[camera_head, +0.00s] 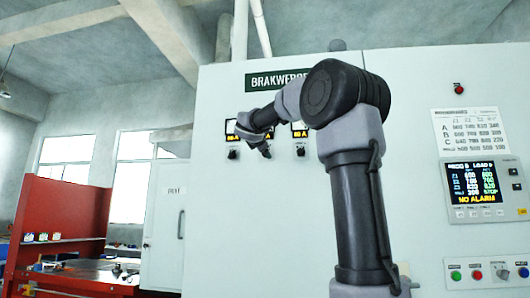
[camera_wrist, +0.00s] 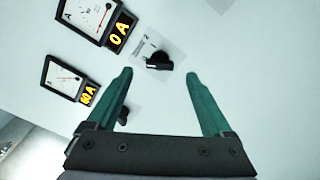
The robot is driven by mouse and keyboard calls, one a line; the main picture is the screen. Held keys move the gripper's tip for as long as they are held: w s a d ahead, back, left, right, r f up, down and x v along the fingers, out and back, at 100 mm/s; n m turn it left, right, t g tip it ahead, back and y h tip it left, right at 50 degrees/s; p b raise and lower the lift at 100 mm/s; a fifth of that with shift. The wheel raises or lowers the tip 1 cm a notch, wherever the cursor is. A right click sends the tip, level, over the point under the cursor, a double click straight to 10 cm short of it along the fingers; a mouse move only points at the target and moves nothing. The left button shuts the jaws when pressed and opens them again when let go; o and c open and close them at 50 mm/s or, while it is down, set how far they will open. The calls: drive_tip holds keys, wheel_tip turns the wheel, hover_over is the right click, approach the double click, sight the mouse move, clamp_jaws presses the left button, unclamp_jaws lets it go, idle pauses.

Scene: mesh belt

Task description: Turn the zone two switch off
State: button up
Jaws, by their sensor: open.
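A black rotary switch (camera_wrist: 158,61) sits on a pale label plate in the wrist view, just beyond and between my open fingertips, apart from both. The meter beside it (camera_wrist: 95,17) reads 0 A. A second black switch (camera_wrist: 123,115) is partly hidden behind my left finger, near a meter (camera_wrist: 70,78) that seems to read 80 A. My gripper (camera_wrist: 158,76) has green fingers, spread and empty.
The pale cabinet (camera_head: 420,90) also carries a left switch (camera_head: 232,154) and a right switch (camera_head: 300,151). Farther right are a display (camera_head: 484,190), a red button (camera_head: 459,88) and a lower button panel (camera_head: 487,272). A red bench (camera_head: 75,278) stands at left.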

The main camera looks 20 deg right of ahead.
drive_tip(key=v, duration=0.5)
drive_tip(key=shift+s+a, duration=0.1)
drive_tip(key=shift+s, duration=0.05)
drive_tip(key=s+a+f+m+g+y, duration=0.1)
drive_tip(key=s+f+m+g+y, duration=0.2)
drive_tip(key=s+f+m, duration=0.55)
drive_tip(key=s+a+f+m+g+y, duration=0.15)
drive_tip(key=s+f, duration=0.35)
drive_tip(key=f, duration=0.8)
drive_tip(key=s+a+f+m+g+y, duration=0.1)
drive_tip(key=s+a+f+m+y, duration=0.2)
drive_tip(key=s+a+f+m, duration=0.2)
drive_tip(key=s+a+f+m+g+y, duration=0.2)
drive_tip(key=s+a+f+m+y, duration=0.2)
drive_tip(key=s+f, duration=0.5)
wheel_tip(320, 180, down, 3)
drive_tip(key=a+m, duration=0.1)
drive_tip(key=m, duration=0.1)
drive_tip(key=shift+s+f+m, duration=0.2)
drive_tip(key=shift+f+m, duration=0.05)
drive_tip(key=shift+m, duration=0.05)
drive_tip(key=shift+y, duration=0.25)
